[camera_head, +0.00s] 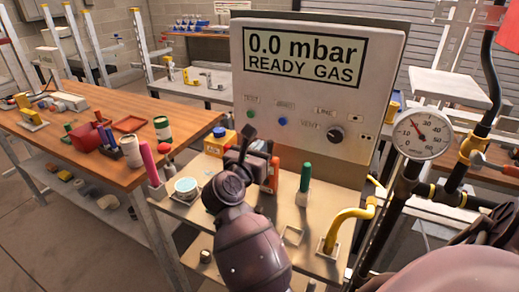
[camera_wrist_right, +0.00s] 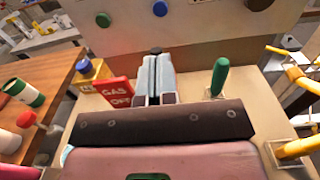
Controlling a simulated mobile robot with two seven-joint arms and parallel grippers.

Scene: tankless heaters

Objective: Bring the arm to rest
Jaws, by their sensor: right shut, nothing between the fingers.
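My right gripper (camera_head: 262,152) is in front of the lower part of the grey control panel (camera_head: 318,90). Its arm covers part of the bench top below the panel. In the right wrist view the gripper's two pale fingers (camera_wrist_right: 158,75) are together with nothing between them. They point toward the panel, between a red GAS OFF tag (camera_wrist_right: 115,92) and a green upright handle (camera_wrist_right: 220,77). Whether the fingertips touch anything cannot be told. My left gripper is not in view.
The panel reads 0.0 mbar READY GAS. The green handle (camera_head: 305,177) and a yellow bent pipe (camera_head: 350,220) stand right of the gripper. A pressure gauge (camera_head: 424,132) is farther right. A wooden table (camera_head: 95,150) with cans and tools is at left.

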